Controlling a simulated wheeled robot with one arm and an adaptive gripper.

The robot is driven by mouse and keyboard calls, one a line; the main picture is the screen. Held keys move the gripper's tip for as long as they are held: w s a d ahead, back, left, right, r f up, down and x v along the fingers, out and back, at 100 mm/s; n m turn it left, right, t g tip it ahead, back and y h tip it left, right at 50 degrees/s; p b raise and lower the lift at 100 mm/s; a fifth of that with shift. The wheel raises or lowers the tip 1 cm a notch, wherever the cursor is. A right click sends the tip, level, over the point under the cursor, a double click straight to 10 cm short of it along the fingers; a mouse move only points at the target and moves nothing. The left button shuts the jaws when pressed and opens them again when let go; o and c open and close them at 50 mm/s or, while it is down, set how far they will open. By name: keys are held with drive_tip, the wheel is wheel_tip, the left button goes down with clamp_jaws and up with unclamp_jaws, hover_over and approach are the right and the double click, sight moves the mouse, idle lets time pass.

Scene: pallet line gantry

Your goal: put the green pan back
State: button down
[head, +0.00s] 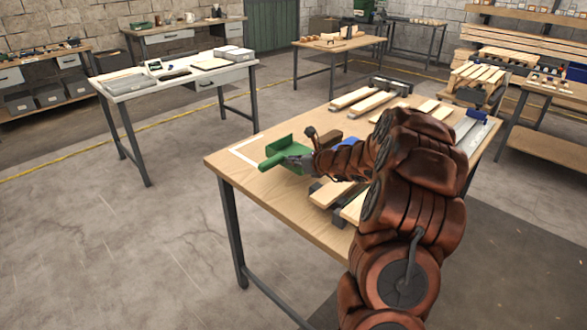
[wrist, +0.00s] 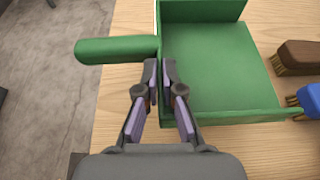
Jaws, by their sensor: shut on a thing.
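The green pan (head: 290,147) is at the left end of the wooden workbench (head: 222,162), its handle pointing toward the near left edge. The wrist view shows its flat floor (wrist: 212,72) and its round handle (wrist: 115,49). My gripper (head: 298,162) is shut on the pan's near-left wall beside the handle; the wrist view shows the fingertips (wrist: 160,76) close together there. I cannot tell whether the pan rests on the bench or is slightly above it. A white outline (head: 241,151) shows on the bench top beside the pan.
A brown brush (wrist: 300,57) and a blue brush (wrist: 310,100) lie right of the pan. Wooden slats (head: 330,193) lie nearer my arm, more (head: 365,103) toward the back. The bench's left edge is close to the pan. A white-topped table (head: 130,86) stands apart behind.

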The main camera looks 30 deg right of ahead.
sight(291, 169)
wheel_tip(291, 169, down, 3)
drive_tip(key=shift+w+f, duration=0.1)
drive_tip(key=shift+f, duration=0.1)
drive_tip(key=shift+f, duration=0.1)
drive_tip(key=shift+f, duration=0.35)
drive_tip(key=shift+d+f, duration=0.1)
drive_tip(key=shift+f, duration=0.15)
drive_tip(key=c, duration=1.3)
unclamp_jaws()
drive_tip(key=shift+r, duration=0.1)
